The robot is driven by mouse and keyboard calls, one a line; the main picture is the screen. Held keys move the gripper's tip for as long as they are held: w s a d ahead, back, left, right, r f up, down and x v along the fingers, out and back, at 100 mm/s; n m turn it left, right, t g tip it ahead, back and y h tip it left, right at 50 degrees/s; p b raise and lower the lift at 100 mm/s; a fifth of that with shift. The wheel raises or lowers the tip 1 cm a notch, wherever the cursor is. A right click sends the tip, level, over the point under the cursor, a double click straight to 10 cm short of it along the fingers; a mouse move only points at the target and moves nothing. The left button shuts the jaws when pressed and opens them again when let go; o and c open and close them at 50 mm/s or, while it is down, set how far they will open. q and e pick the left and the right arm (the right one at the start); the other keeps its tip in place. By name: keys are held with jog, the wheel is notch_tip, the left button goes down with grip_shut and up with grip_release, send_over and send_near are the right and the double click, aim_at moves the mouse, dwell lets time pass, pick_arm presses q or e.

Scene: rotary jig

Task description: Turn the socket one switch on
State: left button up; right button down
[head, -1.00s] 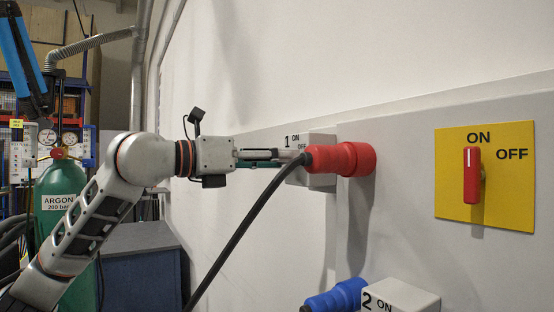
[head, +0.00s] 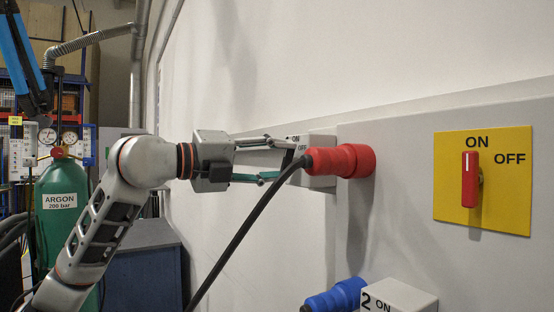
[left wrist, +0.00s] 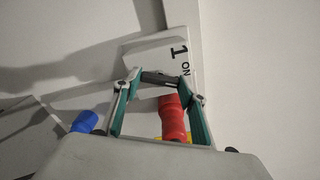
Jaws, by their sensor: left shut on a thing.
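The socket one box (head: 322,181), marked 1, ON and OFF, is on the wall left of the red plug (head: 340,160). In the left wrist view its face (left wrist: 160,47) shows the 1 and ON. My left gripper (head: 292,158) faces the box, its two fingers apart, one above the other. In the left wrist view the left gripper (left wrist: 172,88) is shut on the dark switch handle (left wrist: 163,79), which lies between its fingertips. In the head view the gripper and plug partly hide the switch, and I cannot read its exact setting.
The red plug's black cable (head: 240,232) hangs close below the gripper. A blue plug (head: 335,297) and socket two box (head: 400,295) are lower down. A yellow panel (head: 510,205) with a red handle at ON is at right. A green argon bottle (head: 62,225) stands left.

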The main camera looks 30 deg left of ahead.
pick_arm(q)
jog(key=n, duration=0.4)
jog(key=shift+n+p, duration=0.3)
jog(key=shift+n, duration=0.4)
jog(key=o, duration=1.1)
jog(key=v, duration=1.2)
jog(key=shift+f, duration=0.1)
